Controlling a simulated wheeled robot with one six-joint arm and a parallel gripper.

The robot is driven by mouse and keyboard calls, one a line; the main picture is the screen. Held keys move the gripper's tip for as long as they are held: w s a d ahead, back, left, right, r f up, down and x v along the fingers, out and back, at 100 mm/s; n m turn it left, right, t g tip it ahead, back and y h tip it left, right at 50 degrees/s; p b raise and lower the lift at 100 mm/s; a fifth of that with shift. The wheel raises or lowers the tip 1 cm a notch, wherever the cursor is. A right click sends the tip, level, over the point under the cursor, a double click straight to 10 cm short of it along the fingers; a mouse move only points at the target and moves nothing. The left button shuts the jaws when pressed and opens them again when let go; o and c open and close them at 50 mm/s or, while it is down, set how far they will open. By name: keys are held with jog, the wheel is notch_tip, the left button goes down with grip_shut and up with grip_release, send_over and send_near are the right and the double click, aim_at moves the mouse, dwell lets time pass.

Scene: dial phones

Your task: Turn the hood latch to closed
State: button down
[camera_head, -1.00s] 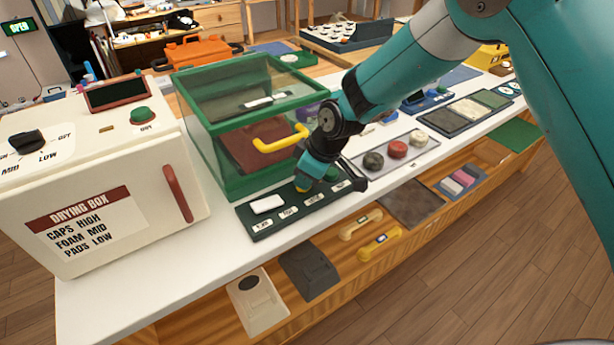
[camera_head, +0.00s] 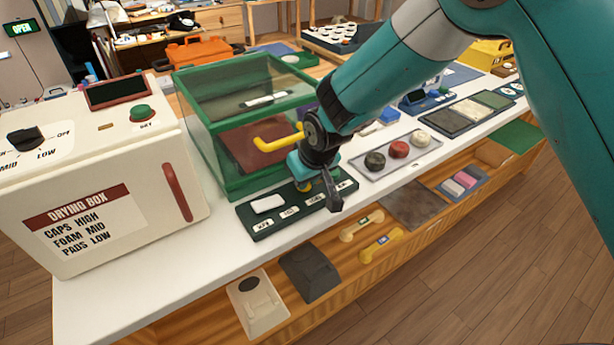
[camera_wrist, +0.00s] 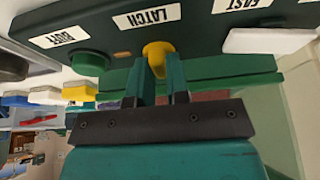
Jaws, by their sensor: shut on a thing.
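The yellow latch knob (camera_wrist: 158,55) sits on a dark green control panel (camera_wrist: 90,25), under a label reading LATCH. My gripper (camera_wrist: 161,78) is shut on this knob, one finger on each side. In the head view my gripper (camera_head: 304,184) points down at the panel (camera_head: 262,228), and the knob is mostly hidden there. The green-framed clear hood (camera_head: 205,130) stands behind the panel, its yellow handle (camera_head: 277,142) at the front. The hood looks down. The latch's exact angle cannot be told.
On the panel, a white switch (camera_head: 268,204) and a green knob (camera_wrist: 90,62) flank the latch. The white drying box (camera_head: 120,180) stands left. A tray (camera_head: 372,172) with black, red and white round pieces lies right.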

jog(key=shift+w, duration=0.2)
jog(key=c, duration=1.1)
grip_release()
jog(key=shift+s, duration=0.1)
jog(key=v, duration=1.7)
jog(key=shift+s+b, duration=0.2)
jog(key=shift+b, duration=0.2)
jog(key=shift+d+r, duration=0.15)
jog(key=shift+r, duration=0.05)
jog(key=s+d+r+g+p, duration=0.1)
jog(key=s+d+r, duration=0.1)
jog(key=s+d, duration=0.2)
jog(key=s+d+r+g+y+p, duration=0.1)
jog(key=s+d, duration=0.3)
jog(key=s, duration=0.7)
jog(key=s+d+r+g+p, duration=0.1)
jog(key=s+d+r, duration=0.1)
jog(key=s, duration=0.5)
jog(key=shift+s+d+r+g+y, duration=0.2)
jog(key=shift+d+r+g+y, duration=0.15)
jog(key=shift+d, duration=0.55)
